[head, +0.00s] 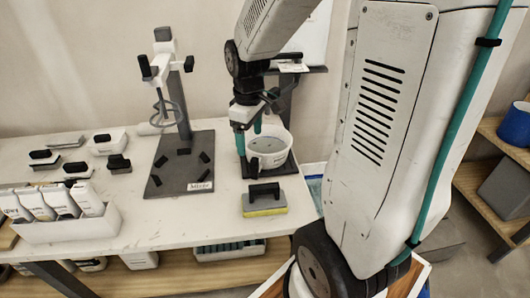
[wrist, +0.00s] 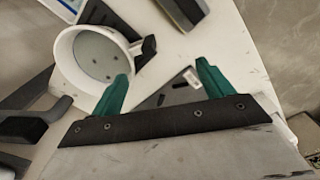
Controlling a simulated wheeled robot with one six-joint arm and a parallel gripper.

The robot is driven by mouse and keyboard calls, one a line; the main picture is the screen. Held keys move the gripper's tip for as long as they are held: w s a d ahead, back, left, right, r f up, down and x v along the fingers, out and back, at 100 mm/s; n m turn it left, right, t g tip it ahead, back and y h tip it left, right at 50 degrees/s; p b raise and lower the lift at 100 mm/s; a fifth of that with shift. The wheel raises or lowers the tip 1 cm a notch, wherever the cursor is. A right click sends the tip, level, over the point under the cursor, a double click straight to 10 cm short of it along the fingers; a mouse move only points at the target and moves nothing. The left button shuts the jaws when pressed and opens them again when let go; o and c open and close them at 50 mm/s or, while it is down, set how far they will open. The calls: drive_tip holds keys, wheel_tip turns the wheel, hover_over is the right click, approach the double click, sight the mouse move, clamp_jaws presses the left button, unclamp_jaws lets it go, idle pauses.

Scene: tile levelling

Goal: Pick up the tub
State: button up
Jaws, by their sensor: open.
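The tub (head: 276,163) is a white round container with a grey inside and a dark handle. In the head view it stands on a dark plate at the right part of the table. In the wrist view the tub (wrist: 68,72) lies at upper left, its dark handle (wrist: 149,47) pointing right. My gripper (head: 249,134) is at the tub's left side in the head view, its teal fingers apart. In the wrist view my gripper (wrist: 162,71) is open and empty, with the handle just beyond the gap between the fingertips. Whether a finger touches the tub is unclear.
A dark stand (head: 183,165) with a post is left of the tub. A yellow sponge float (head: 264,199) lies in front. A white bin (head: 70,228) and several dark-handled blocks fill the table's left. Shelves (head: 490,195) with a blue bucket (head: 516,124) stand at right.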

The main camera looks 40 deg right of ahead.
sight(257, 162)
drive_tip(key=shift+n, duration=0.6)
drive_tip(key=d+f, duration=0.1)
drive_tip(key=f, duration=0.1)
drive_tip(key=w+d+f, duration=0.1)
drive_tip(key=f, duration=0.1)
drive_tip(key=w+d+f, duration=0.1)
drive_tip(key=d+f, duration=0.1)
drive_tip(key=shift+w+d, duration=0.1)
drive_tip(key=shift+w, duration=0.15)
drive_tip(key=f, duration=0.7)
drive_tip(key=shift+s+a+f, duration=0.2)
drive_tip(key=shift+s, duration=0.05)
drive_tip(key=c, duration=1.1)
